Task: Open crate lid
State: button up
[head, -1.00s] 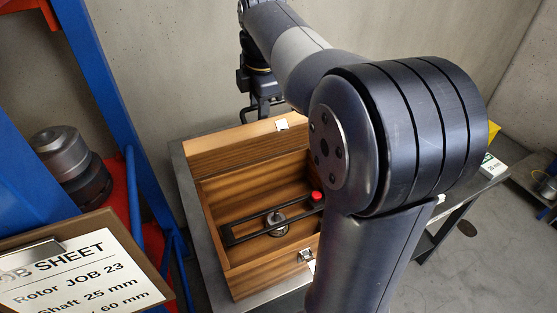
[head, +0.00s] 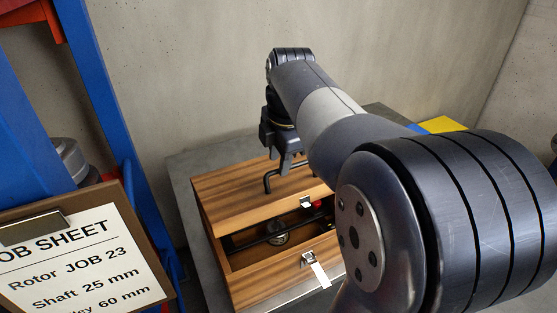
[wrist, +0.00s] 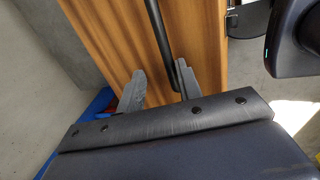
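The wooden crate (head: 236,259) stands on the table with its lid (head: 230,196) tilted partway over it; the lid covers the rear of the opening and its hasp (head: 305,202) hangs clear of the front latch (head: 309,259). A dark bar handle (head: 268,182) is on the lid. My gripper (head: 287,165) is at the lid, by the handle. In the wrist view its fingers (wrist: 160,85) are apart, with the handle bar (wrist: 160,35) running down between them, close to the right finger. Whether they touch it I cannot tell.
A job sheet clipboard (head: 80,262) is at lower left, beside blue rack posts (head: 110,110). Blue and yellow items (head: 442,125) lie at the table's back right.

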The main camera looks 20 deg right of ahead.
jog(key=shift+r, duration=0.1)
notch_tip(320, 180, up, 12)
jog(key=w+p, duration=0.2)
jog(key=p, duration=0.3)
jog(key=shift+w+p, duration=0.2)
jog(key=shift+p, duration=0.1)
dwell(0.7)
jog(key=shift+s, duration=0.1)
dwell(0.5)
